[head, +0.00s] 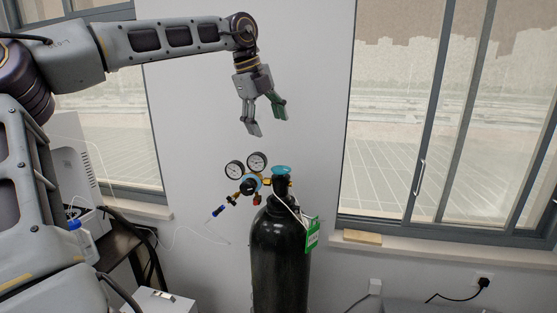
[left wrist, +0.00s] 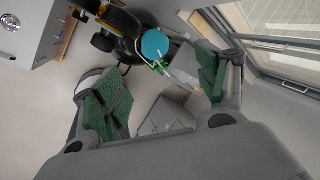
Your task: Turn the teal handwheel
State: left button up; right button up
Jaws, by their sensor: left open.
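The teal handwheel (head: 281,169) sits on top of the black gas cylinder (head: 279,255), beside a regulator with two round gauges (head: 246,165). In the left wrist view the handwheel (left wrist: 155,45) shows as a round teal disc above the gap between the fingers. My left gripper (head: 267,127) hangs pointing down, open and empty, above and slightly left of the handwheel, apart from it. Its green-padded fingers also show in the left wrist view (left wrist: 160,95), spread on either side. My right gripper is not in view.
A green tag (head: 312,236) hangs at the cylinder's right shoulder. A dark table with equipment (head: 122,243) stands at the left. Windows flank the white wall, with a sill (head: 362,237) at the right. The air between gripper and handwheel is clear.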

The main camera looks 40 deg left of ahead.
pick_arm(q)
jog(key=s+a+r+t+h, duration=0.2)
jog(key=s+r+h, duration=0.1)
jog(key=s+r, duration=0.1)
jog(key=s+a+r+m+t+h+b, duration=0.1)
jog(key=s+a+r+t+h, duration=0.1)
jog(key=r, duration=0.4)
jog(key=s+a+r+t+h, duration=0.2)
jog(key=s+r+t+h, duration=0.1)
jog(key=s+r, duration=0.2)
jog(key=shift+s+r+m+h, duration=0.2)
jog(key=shift+s+m+h, duration=0.15)
jog(key=shift+s, duration=0.3)
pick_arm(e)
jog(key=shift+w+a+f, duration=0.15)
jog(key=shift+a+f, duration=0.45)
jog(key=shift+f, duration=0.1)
